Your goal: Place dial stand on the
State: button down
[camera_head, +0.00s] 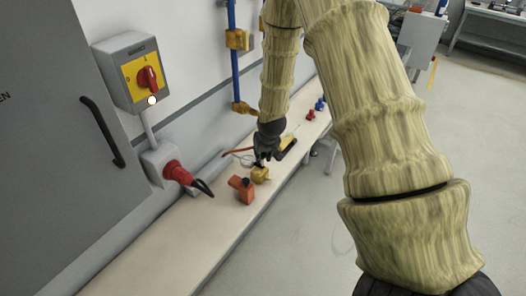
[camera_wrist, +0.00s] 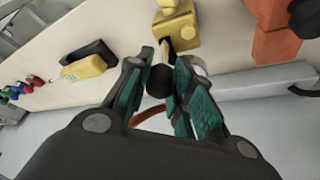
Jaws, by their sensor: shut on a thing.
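My gripper (camera_head: 264,157) reaches down over the bench. In the wrist view its fingers (camera_wrist: 161,82) are closed around a dark round piece (camera_wrist: 160,80). A yellow block (camera_wrist: 175,32) stands just beyond the fingertips and seems joined to the dark piece by a short pale bar. The same yellow block (camera_head: 260,175) shows under my gripper in the head view. I cannot tell for sure which thing is the dial stand. Beside the block is an orange-red block (camera_head: 242,189) with a dark knob, also in the wrist view (camera_wrist: 275,30).
The narrow bench (camera_head: 190,245) runs along the wall and is bare at its near end. A yellow and black tool (camera_head: 286,149) and small red (camera_head: 310,115) and blue (camera_head: 320,104) pieces lie farther along. A red plug (camera_head: 177,172) juts from the wall below the switch box (camera_head: 133,72).

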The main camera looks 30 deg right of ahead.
jog(key=c, duration=1.7)
grip_release()
jog(key=o, duration=0.4)
jog(key=shift+o, duration=0.2)
jog(key=shift+r, duration=0.1)
